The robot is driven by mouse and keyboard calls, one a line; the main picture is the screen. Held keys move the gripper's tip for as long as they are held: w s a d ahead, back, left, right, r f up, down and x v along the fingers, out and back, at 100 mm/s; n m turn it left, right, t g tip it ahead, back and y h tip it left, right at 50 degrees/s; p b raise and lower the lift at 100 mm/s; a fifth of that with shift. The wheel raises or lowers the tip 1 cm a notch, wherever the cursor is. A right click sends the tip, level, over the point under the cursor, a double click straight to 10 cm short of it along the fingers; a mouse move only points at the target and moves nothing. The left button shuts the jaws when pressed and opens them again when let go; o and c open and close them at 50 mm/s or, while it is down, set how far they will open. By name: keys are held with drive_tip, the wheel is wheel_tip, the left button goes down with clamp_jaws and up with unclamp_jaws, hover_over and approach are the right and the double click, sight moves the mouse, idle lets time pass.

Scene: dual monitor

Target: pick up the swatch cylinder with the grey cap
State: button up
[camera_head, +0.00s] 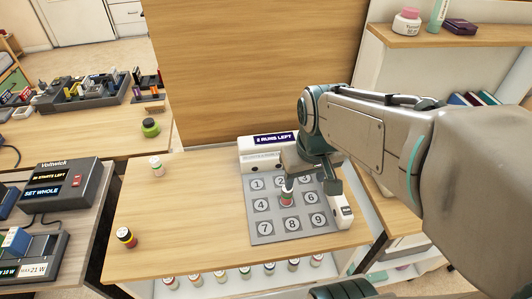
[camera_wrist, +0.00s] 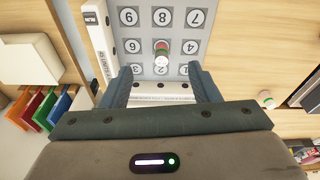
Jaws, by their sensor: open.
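A small cylinder (camera_head: 286,199) with a red band and a pale, whitish cap stands on the grey numbered pad (camera_head: 257,239), over the middle cell. It also shows in the wrist view (camera_wrist: 161,48), beyond the gap between my fingertips. I cannot tell for sure whether its cap is grey. My gripper (camera_head: 311,181) points down over the back part of the pad, near this cylinder. In the wrist view my gripper (camera_wrist: 162,75) has its two fingers wide apart with nothing between them. My arm hides part of the pad and the white box behind it.
A green-black one (camera_head: 150,127) stands farther back. Several more line a lower shelf (camera_head: 205,289). A white box with a display (camera_head: 272,139) borders the pad's back.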

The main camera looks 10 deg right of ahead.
drive_tip(key=w+f+n+g, duration=0.2)
drive_tip(key=w+f+n, duration=0.35)
drive_tip(key=w, duration=0.45)
drive_tip(key=b, duration=0.1)
approach(287, 195)
drive_tip(key=shift+n, duration=0.45)
drive_tip(key=f, duration=0.1)
drive_tip(key=w+f, duration=0.1)
drive_tip(key=f, duration=0.1)
drive_tip(key=w+f, duration=0.1)
drive_tip(key=f, duration=0.1)
drive_tip(key=shift+f, duration=0.1)
drive_tip(key=shift+s+d+f, duration=0.1)
drive_tip(key=shift+f, duration=1.2)
drive_tip(key=shift+d+f, duration=0.1)
drive_tip(key=shift+f, duration=1.25)
drive_tip(key=c, duration=1.1)
